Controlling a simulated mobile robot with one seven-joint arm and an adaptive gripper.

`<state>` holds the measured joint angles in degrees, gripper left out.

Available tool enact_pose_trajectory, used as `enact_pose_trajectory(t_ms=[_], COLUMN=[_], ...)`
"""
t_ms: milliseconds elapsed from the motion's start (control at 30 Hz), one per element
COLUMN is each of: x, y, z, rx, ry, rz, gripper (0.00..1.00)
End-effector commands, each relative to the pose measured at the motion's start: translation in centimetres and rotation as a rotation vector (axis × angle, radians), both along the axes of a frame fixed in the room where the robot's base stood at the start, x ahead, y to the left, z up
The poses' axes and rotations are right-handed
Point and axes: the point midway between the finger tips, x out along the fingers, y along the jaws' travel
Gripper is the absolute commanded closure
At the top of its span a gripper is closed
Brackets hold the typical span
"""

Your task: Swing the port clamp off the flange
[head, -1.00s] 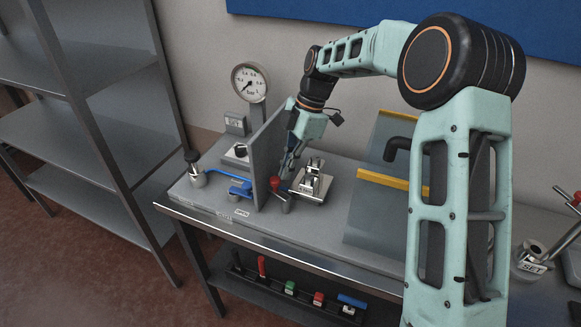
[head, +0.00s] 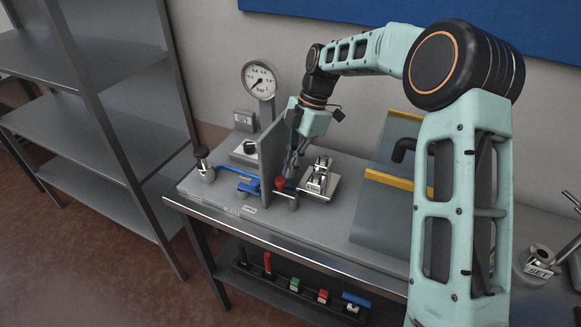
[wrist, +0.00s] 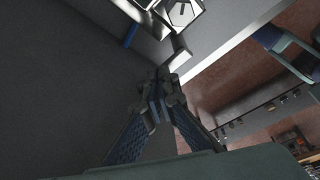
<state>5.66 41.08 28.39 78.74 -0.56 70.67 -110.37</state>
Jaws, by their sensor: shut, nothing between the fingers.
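A bright metal clamp-like fitting (head: 320,178) stands on a square plate on the bench, right of an upright grey panel. I take it for the port clamp; flange and clamp cannot be told apart at this size. A red-knobbed metal piece (head: 281,184) stands just left of it. My gripper (head: 290,173) points down between the panel and the fitting, close by the red knob; contact cannot be told. In the wrist view my gripper (wrist: 160,92) is shut and empty, with a pale metal part (wrist: 182,12) beyond its tips.
The grey panel (head: 270,155) stands close left of my gripper. Beyond it are a blue-handled valve (head: 245,184) and a pressure gauge (head: 259,80). A sloped grey board with a yellow strip (head: 388,180) stands right. A shelf rack (head: 95,125) is at far left.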

Motion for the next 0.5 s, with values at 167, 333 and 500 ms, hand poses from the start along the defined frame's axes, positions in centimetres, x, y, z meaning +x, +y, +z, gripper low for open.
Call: enact_pose_trajectory(t_ms=[167,333,500], x=[0.1,0.6,1.3], y=[0.0,-0.5,-1.5], z=[0.2,2.1,5.5], rx=[0.000,0.001,0.001], ry=[-0.001,-0.004,-0.005], rz=[0.000,-0.001,-0.003], gripper=[1.00,1.00,1.00])
